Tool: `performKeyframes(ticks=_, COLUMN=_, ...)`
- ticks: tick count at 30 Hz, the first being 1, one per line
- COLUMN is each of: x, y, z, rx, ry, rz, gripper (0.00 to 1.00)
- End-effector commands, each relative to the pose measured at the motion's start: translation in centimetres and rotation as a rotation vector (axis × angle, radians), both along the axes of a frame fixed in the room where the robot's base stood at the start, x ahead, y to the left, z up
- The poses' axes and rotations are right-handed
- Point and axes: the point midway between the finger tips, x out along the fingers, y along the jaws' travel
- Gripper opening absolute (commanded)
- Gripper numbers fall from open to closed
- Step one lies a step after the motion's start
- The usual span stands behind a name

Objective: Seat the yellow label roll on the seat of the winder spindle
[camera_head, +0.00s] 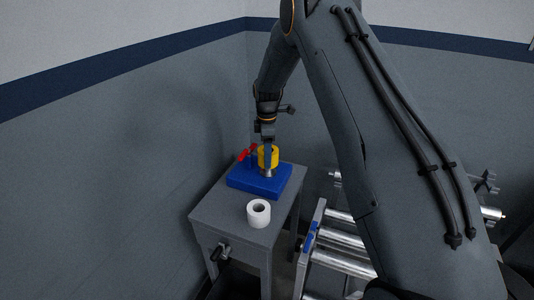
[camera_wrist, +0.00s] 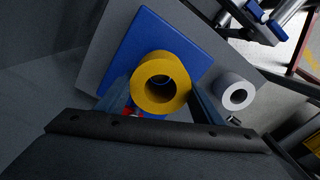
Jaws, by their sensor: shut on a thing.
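The yellow label roll (camera_head: 269,156) is upright above the blue base plate (camera_head: 250,186), around or just over a metallic spindle part (camera_head: 268,173) that shows below it. My gripper (camera_head: 267,146) reaches down from above and is shut on the roll. In the wrist view the yellow roll (camera_wrist: 160,84) sits between the two fingers of my gripper (camera_wrist: 160,98), with a dark shape inside its bore. I cannot tell whether the roll touches the seat. The blue base (camera_wrist: 134,40) shows behind the roll.
A white roll (camera_head: 259,213) stands on the grey table (camera_head: 225,222), in front of the blue base. A red part (camera_head: 246,153) is beside the yellow roll on the left. A metal roller conveyor (camera_head: 340,240) stands right of the table. Walls rise close behind.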

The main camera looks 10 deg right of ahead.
Motion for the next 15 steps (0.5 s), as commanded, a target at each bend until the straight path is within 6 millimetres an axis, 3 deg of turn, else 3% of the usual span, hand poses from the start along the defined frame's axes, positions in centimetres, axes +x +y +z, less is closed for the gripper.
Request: performKeyframes(ticks=15, x=0.1, y=0.0, z=-1.9, rx=0.000, ry=-0.001, rz=0.000, gripper=0.34)
